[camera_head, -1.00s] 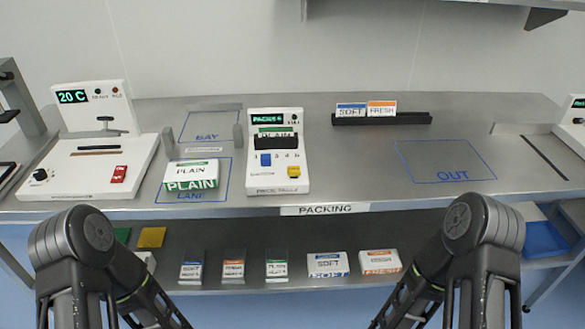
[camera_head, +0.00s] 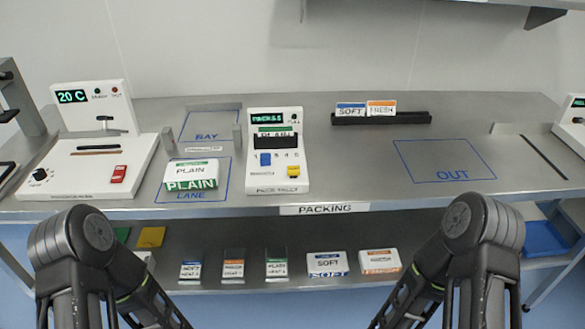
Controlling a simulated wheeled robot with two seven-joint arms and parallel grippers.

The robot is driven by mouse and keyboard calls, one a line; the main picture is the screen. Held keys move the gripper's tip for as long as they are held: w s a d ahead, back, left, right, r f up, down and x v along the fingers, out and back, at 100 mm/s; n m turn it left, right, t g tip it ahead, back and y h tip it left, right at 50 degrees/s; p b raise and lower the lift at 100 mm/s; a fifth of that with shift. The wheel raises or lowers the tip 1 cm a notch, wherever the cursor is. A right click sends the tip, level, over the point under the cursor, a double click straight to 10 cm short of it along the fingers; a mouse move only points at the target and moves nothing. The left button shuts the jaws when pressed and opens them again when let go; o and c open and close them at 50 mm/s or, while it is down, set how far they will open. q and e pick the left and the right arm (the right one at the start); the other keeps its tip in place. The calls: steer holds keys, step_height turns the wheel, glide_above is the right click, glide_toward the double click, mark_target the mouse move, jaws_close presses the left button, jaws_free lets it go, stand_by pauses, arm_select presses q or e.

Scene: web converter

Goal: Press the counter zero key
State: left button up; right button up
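The white counter (camera_head: 278,187) stands on the steel table at centre left, upright, with a green-lit display (camera_head: 269,118) near its top. Its front carries a blue key (camera_head: 265,159) and a yellow key (camera_head: 291,171). The small print beside the keys is too blurred to tell which one is the zero key. Nothing touches either key. Only my black arm links show, at the lower left and lower right. Both of my grippers are out of view.
A PLAIN pack (camera_head: 191,173) lies in the LANE outline left of the counter. A white sealer-like machine (camera_head: 92,160) stands farther left. A black rack (camera_head: 382,118) holds SOFT and FRESH packs. The OUT area (camera_head: 445,160) is clear. More packs stand on the lower shelf (camera_head: 300,270).

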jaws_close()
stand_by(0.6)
